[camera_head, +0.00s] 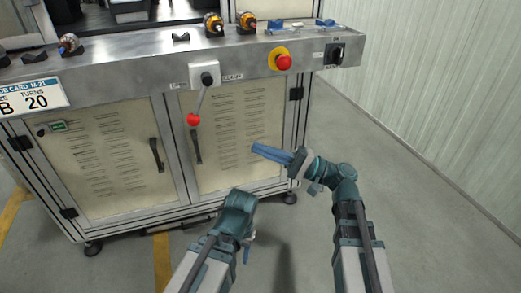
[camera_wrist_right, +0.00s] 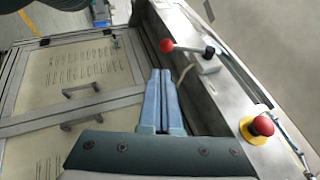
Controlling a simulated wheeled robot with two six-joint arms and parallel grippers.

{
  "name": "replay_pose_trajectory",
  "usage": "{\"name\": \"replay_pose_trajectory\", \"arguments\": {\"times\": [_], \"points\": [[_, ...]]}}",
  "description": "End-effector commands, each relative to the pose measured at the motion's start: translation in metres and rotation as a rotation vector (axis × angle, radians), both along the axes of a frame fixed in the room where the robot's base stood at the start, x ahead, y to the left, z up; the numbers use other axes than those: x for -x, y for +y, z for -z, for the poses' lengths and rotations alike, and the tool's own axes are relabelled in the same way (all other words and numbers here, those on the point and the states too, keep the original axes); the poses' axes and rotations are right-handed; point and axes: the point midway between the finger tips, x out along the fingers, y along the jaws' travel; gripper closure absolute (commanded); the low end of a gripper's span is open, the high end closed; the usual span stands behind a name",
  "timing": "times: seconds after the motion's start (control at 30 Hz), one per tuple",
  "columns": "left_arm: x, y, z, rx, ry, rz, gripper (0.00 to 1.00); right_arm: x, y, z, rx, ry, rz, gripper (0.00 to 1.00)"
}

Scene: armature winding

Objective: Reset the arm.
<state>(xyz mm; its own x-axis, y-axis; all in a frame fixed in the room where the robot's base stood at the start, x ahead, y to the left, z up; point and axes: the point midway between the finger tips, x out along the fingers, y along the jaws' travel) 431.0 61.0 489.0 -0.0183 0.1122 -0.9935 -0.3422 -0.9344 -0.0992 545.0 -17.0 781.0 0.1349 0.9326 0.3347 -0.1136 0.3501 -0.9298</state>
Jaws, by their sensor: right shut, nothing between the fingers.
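My right gripper (camera_head: 254,148) is shut and empty. It reaches left in front of the cabinet's right door, below and to the right of the red-knobbed lever (camera_head: 194,118). In the right wrist view its two blue fingers (camera_wrist_right: 161,75) lie side by side with nothing between them, and the lever's red knob (camera_wrist_right: 167,46) appears beyond them, apart. My left arm is bent at the bottom centre of the head view. Only a small blue bit of my left gripper (camera_head: 247,254) shows beside the forearm; its fingers are mostly hidden.
The steel machine bench (camera_head: 130,60) spans the back, with a red emergency button (camera_head: 283,62), a black rotary switch (camera_head: 334,53) and several orange-and-dark armatures (camera_head: 213,25) on top. A job card (camera_head: 34,97) reads "TURNS 20". Grey floor (camera_head: 420,200) is clear to the right.

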Motion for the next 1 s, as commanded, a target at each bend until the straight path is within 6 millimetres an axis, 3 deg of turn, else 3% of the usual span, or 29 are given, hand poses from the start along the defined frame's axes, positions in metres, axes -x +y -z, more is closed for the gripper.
{"name": "replay_pose_trajectory", "arguments": {"times": [0.27, 0.37, 0.53, 0.67, 0.8, 1.0], "points": [[0.000, 0.000, 0.000, 0.000, 0.000, 0.000, 0.45, 0.000, 0.002, 0.003, 0.014, 0.000, 0.000, 1.00], [0.000, 0.000, 0.000, 0.000, 0.000, 0.000, 0.45, 0.003, 0.010, 0.021, 0.102, 0.004, -0.001, 1.00], [0.000, 0.000, 0.000, 0.000, 0.000, 0.000, 0.45, 0.013, 0.026, 0.095, 0.440, 0.009, -0.012, 1.00], [0.000, 0.000, 0.000, 0.000, 0.000, 0.000, 0.45, 0.023, 0.018, 0.159, 0.746, 0.006, -0.028, 1.00], [0.000, 0.000, 0.000, 0.000, 0.000, 0.000, 0.45, 0.035, -0.010, 0.219, 1.075, -0.008, -0.052, 1.00], [0.000, 0.000, 0.000, 0.000, 0.000, 0.000, 0.45, 0.047, -0.071, 0.273, 1.486, -0.033, -0.090, 1.00]]}}
